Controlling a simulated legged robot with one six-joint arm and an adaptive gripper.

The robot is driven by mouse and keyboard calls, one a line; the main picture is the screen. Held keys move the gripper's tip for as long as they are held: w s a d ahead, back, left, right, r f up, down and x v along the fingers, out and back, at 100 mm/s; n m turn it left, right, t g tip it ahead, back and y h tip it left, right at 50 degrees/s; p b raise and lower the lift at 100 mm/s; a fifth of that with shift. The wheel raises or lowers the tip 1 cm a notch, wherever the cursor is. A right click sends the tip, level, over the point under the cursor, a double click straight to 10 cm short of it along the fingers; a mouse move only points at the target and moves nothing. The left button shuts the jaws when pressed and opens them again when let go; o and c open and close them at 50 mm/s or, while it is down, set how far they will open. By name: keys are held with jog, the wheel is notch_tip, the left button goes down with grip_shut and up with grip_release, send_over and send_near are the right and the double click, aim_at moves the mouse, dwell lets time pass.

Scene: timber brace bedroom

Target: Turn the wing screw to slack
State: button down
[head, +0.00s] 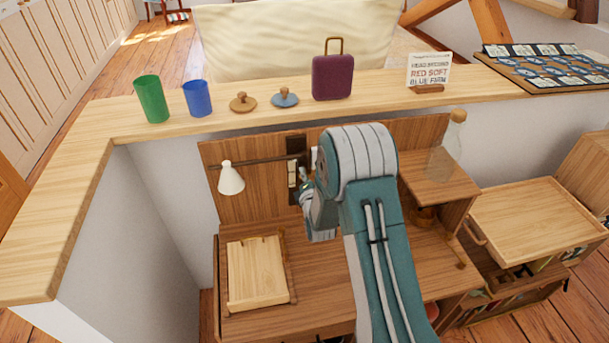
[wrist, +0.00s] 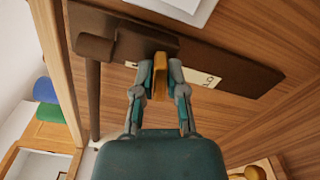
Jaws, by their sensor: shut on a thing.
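The wing screw (wrist: 160,76) is a small brass-coloured piece standing out from a dark bracket (wrist: 125,40) in the wrist view. My gripper (wrist: 158,90) is shut on it, with one finger on each side. In the head view my gripper (head: 305,183) is at the dark plate (head: 296,148) on the wooden back panel, and my arm hides the screw. A pale label strip (wrist: 203,78) lies on the dark plate beside the screw; its marks are too small to read surely. A dark rod (head: 250,161) runs from the bracket.
A white lamp shade (head: 231,178) hangs from the rod. Below are the desk (head: 325,290) and a wooden tray (head: 255,272). A glass bottle (head: 446,148) stands on the right shelf. The ledge above holds a green cup (head: 151,98), blue cup (head: 198,98) and purple case (head: 332,77).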

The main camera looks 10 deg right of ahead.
jog(key=shift+a+r, duration=0.1)
jog(key=shift+r, duration=0.05)
jog(key=c, duration=0.7)
grip_release()
jog(key=shift+a, duration=0.1)
jog(key=shift+s, duration=0.25)
jog(key=s, duration=1.1)
jog(key=shift+s, duration=0.2)
